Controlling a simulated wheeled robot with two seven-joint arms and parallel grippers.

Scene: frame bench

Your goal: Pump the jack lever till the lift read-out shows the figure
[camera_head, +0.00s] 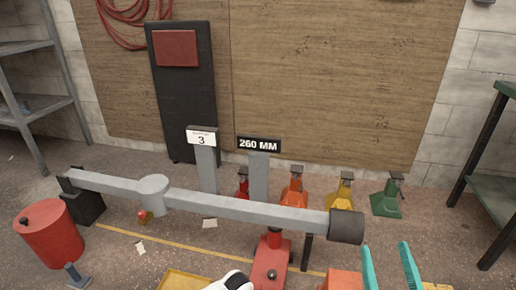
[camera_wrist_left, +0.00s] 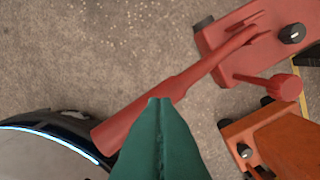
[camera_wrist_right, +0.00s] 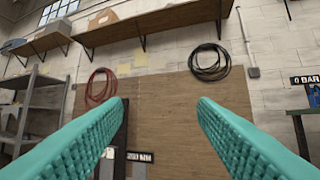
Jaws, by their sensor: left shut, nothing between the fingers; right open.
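The red jack (camera_head: 270,265) stands on the floor under the grey beam (camera_head: 250,210); its body also shows in the left wrist view (camera_wrist_left: 262,35). The lift read-out (camera_head: 258,144) shows 260 MM. A white card (camera_head: 201,138) on a grey post shows 3. The red jack lever (camera_wrist_left: 200,72) runs slantwise across the left wrist view. My left gripper (camera_wrist_left: 160,100) is shut and empty, its tips overlapping the lever; whether they touch it I cannot tell. My right gripper (camera_head: 389,255) is open and empty at the lower right, and shows in the right wrist view (camera_wrist_right: 162,105).
Red, orange, yellow and green jack stands (camera_head: 387,198) line the back wall. A red drum (camera_head: 50,235) stands at left, a yellow tray (camera_head: 183,281) at the front. A green-topped bench (camera_head: 497,200) is at right.

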